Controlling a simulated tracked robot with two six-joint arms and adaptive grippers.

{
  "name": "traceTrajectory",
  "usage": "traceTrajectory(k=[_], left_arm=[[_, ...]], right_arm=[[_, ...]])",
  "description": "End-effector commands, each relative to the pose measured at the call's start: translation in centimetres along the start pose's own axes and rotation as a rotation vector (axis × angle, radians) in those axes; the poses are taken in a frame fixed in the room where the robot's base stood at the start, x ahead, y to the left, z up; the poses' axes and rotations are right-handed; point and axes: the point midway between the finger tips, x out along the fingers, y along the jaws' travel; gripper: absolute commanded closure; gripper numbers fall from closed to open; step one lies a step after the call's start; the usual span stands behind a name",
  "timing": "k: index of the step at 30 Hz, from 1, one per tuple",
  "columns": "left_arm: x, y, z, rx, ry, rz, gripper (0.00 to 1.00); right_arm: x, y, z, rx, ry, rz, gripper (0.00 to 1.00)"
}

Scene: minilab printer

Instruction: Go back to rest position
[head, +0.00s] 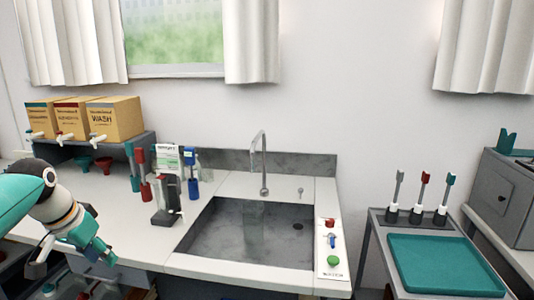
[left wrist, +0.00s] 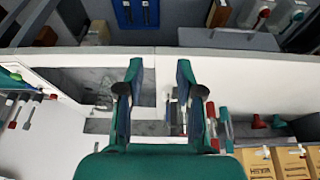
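My left gripper (head: 103,256) is at the lower left of the head view, over the front edge of the white counter (head: 125,200). It also shows in the left wrist view (left wrist: 160,72), where its two teal fingers are spread apart with nothing held between them. My left arm comes in from the left edge of the head view. My right gripper and right arm do not show in either view.
The grey sink (head: 215,262) with its faucet (head: 262,165) lies right of the gripper. A black stand (head: 167,200) and several upright tools are on the counter. Cardboard boxes (head: 115,118) sit on a shelf behind. A teal tray (head: 440,265) is at right.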

Motion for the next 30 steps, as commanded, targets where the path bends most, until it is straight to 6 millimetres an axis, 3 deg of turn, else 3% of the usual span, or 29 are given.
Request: traceTrajectory(k=[11, 17, 20, 24, 27, 30], left_arm=[[9.7, 4.9, 3.0, 0.065, -0.237, 0.120, 0.64], [17.6, 9.8, 7.4, 0.098, -0.382, 0.214, 0.64], [22.5, 13.7, 11.4, 0.102, -0.459, 0.274, 0.64], [28.0, 19.5, 18.7, 0.071, -0.541, 0.344, 0.64], [30.4, 23.7, 24.7, 0.021, -0.585, 0.379, 0.64], [31.3, 27.4, 30.9, -0.056, -0.603, 0.391, 0.64]], right_arm=[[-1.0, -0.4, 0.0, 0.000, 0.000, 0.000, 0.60], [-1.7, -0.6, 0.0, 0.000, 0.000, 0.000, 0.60], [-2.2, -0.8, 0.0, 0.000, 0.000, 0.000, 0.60], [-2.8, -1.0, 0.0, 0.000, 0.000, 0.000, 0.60], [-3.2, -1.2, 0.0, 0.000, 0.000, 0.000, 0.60], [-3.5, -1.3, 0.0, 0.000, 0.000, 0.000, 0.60]])
